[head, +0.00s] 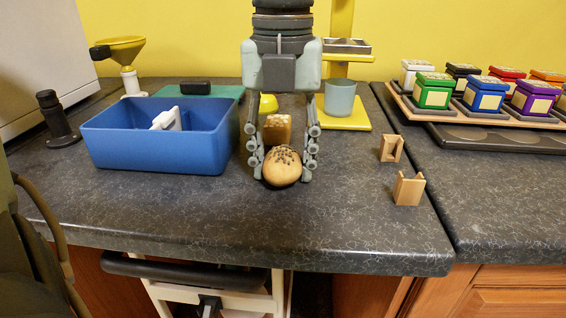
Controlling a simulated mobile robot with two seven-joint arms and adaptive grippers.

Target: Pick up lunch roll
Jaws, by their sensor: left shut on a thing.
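The lunch roll (282,168) is a round brown bun with dark seeds on top. It sits low between the fingers of my left gripper (283,172), at the middle of the dark countertop. The gripper points down from above and its two jointed fingers are shut on the roll from both sides. I cannot tell whether the roll still touches the counter. My right gripper is not in view.
A blue bin (158,150) with a white item inside stands to the left. A brown block (278,129) is close behind the roll. Two small wooden holders (408,188) (391,148) stand to the right. A grey cup (340,97) is behind. The front counter is clear.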

